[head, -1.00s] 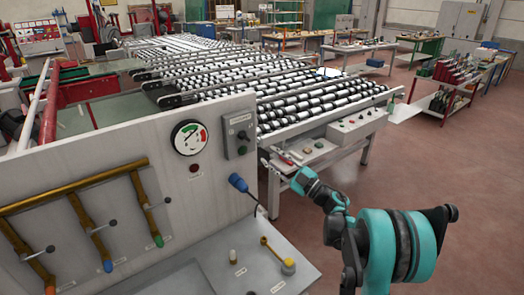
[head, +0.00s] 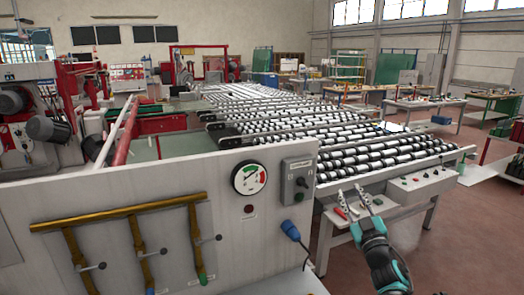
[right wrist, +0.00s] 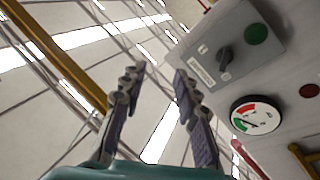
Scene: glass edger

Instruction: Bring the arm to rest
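My right gripper (head: 358,203) is at the lower right of the head view, in front of the roller table's control ledge. Its two fingers are spread and nothing is between them. In the right wrist view the open fingers (right wrist: 160,88) also show empty, with the grey switch box (right wrist: 232,48) and the dial gauge (right wrist: 257,117) to their right. My left gripper is not in view.
The machine panel (head: 120,225) with brass pipes (head: 120,212), a gauge (head: 249,178) and a switch box (head: 298,181) fills the lower left. The roller conveyor (head: 350,150) lies behind. Floor (head: 455,240) is clear at right.

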